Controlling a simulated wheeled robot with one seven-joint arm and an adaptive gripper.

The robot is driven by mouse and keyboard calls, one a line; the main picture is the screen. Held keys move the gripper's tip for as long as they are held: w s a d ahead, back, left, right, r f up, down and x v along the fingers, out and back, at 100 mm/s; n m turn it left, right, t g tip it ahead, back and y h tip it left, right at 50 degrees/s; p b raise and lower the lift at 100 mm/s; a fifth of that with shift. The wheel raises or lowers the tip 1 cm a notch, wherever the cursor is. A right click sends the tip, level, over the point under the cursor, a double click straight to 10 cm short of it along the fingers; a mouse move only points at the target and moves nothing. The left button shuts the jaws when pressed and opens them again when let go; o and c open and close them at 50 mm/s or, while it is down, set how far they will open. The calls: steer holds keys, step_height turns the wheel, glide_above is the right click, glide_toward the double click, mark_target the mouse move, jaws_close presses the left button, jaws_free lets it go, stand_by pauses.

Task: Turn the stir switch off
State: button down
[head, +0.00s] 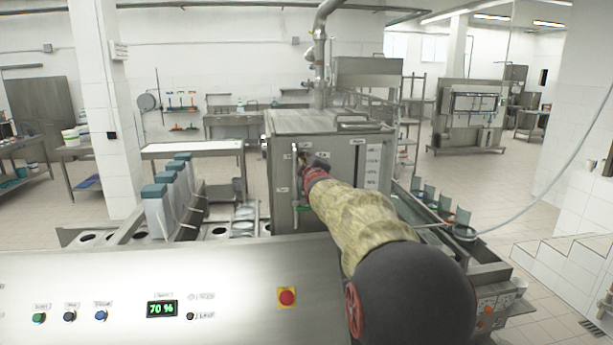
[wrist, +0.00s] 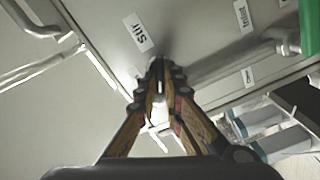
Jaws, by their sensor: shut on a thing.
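My gripper (wrist: 158,85) is at the front of the steel tank (head: 320,140), with its two fingers closed together at the tips. The label "Stir" (wrist: 140,32) is on the panel just beyond the fingertips in the wrist view. The stir switch itself is mostly hidden behind the fingers; a small pale piece shows between them, and I cannot tell its position. In the head view my gripper (head: 306,160) reaches the tank's upper front, and my forearm covers part of the tank's right side.
A pipe with a green handle (wrist: 308,27) runs beside the fingers. The control panel (head: 130,290) with a red stop button (head: 287,297) and a 70 % display (head: 162,309) is in front. Blue-topped stacks (head: 160,210) stand left.

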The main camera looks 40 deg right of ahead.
steer(key=n+b, duration=0.1)
steer(key=b, duration=0.1)
steer(key=n+b, duration=0.4)
steer(key=b, duration=0.1)
steer(key=shift+f, duration=0.25)
steer(key=shift+r, duration=0.1)
steer(key=c, duration=1.9)
jaws_free()
steer(key=v, duration=1.2)
